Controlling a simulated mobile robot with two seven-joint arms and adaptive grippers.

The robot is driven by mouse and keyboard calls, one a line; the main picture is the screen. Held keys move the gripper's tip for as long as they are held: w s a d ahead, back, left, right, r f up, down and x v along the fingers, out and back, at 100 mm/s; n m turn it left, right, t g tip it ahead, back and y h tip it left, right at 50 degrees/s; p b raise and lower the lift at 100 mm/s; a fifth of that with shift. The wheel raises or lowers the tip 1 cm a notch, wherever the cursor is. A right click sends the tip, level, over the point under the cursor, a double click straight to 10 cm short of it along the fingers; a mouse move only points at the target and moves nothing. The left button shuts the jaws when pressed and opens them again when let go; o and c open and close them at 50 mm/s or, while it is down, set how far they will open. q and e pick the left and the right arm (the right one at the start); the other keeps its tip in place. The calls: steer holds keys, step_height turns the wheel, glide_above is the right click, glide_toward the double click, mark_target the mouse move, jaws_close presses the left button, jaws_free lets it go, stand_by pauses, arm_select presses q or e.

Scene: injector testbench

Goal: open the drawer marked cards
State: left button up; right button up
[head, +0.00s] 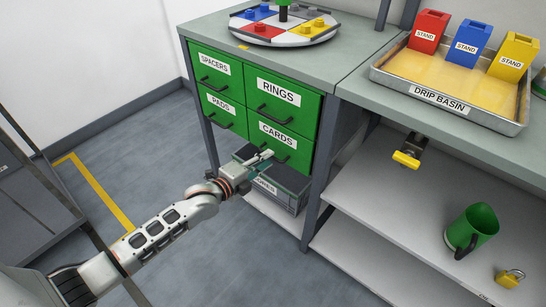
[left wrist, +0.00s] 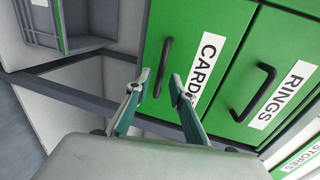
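The green drawer marked CARDS (head: 290,143) is at the lower right of a block of four labelled drawers, and it looks closed. It fills the middle of the left wrist view (left wrist: 208,30), with its dark bar handle (left wrist: 166,55). My left gripper (head: 268,158) is in front of this drawer, partly covering its lower left part. In the left wrist view its two fingers (left wrist: 158,77) are apart, one on each side of the handle's lower part. I cannot tell whether they touch it. My right gripper is not in view.
The RINGS drawer (head: 280,87) is above; SPACERS (head: 214,65) and PADS (head: 219,104) are at left. A grey crate (head: 290,193) stands below. A bench leg (head: 318,185) is close at right. Floor to the left is free.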

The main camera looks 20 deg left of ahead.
arm_select(q)
steer(key=x, duration=0.3)
steer(key=shift+w+d+b, duration=0.1)
steer(key=shift+b, duration=0.25)
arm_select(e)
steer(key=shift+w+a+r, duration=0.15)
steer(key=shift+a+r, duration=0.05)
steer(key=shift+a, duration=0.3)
arm_select(q)
jaws_close()
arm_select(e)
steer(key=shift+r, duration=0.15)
